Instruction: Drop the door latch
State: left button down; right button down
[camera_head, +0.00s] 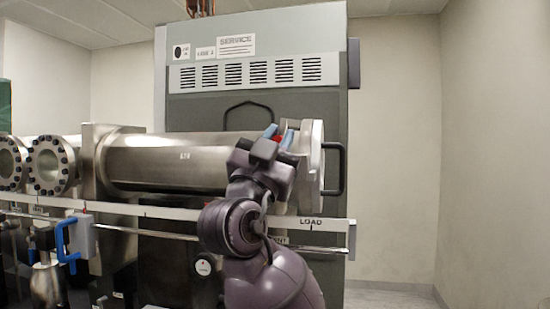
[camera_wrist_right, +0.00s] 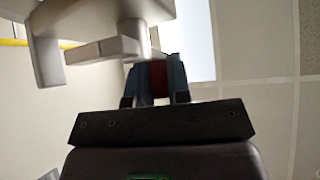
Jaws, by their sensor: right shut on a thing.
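The steel chamber (camera_head: 170,163) lies horizontally, with a pale metal door (camera_head: 310,150) on its right end. My right gripper (camera_head: 279,138) is at the top of the door end, its blue fingers shut on a small red part, which I take to be the latch grip. In the right wrist view the dark red grip (camera_wrist_right: 158,78) sits between the two fingers (camera_wrist_right: 157,85), below a pale metal latch bar (camera_wrist_right: 103,49). My gripper and arm hide part of the latch and door front. My left gripper is not in view.
A black loop handle (camera_head: 342,168) sticks out at the door's right. A rail labelled LOAD (camera_head: 325,223) runs below the chamber, with a blue handle (camera_head: 68,240) at left. A grey service cabinet (camera_head: 255,90) stands behind. The right side is clear to the wall.

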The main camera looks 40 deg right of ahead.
jog(key=m+g+b, duration=0.3)
jog(key=shift+d+f, duration=0.15)
jog(key=shift+f, duration=0.2)
jog(key=shift+s+d+m+g+b, duration=0.1)
jog(key=shift+s+m+g+b, duration=0.05)
jog(key=shift+m+g+b, duration=0.65)
jog(key=shift+s+d+m+g+b, duration=0.1)
jog(key=shift+m+g+b, duration=0.55)
jog(key=shift+m, duration=0.35)
pick_arm(q)
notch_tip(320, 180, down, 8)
jog(key=b, duration=0.1)
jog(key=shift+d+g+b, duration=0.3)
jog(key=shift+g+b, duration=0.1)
pick_arm(e)
jog(key=shift+s+d+m+g, duration=0.1)
jog(key=shift+s+m+g, duration=0.1)
jog(key=shift+m+g, duration=0.6)
jog(key=shift+s+d+m+g, duration=0.1)
jog(key=shift+s+m+g, duration=0.05)
jog(key=shift+m+g, duration=0.65)
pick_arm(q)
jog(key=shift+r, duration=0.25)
pick_arm(e)
jog(key=shift+s+r, duration=0.1)
jog(key=c, duration=1.1)
grip_release()
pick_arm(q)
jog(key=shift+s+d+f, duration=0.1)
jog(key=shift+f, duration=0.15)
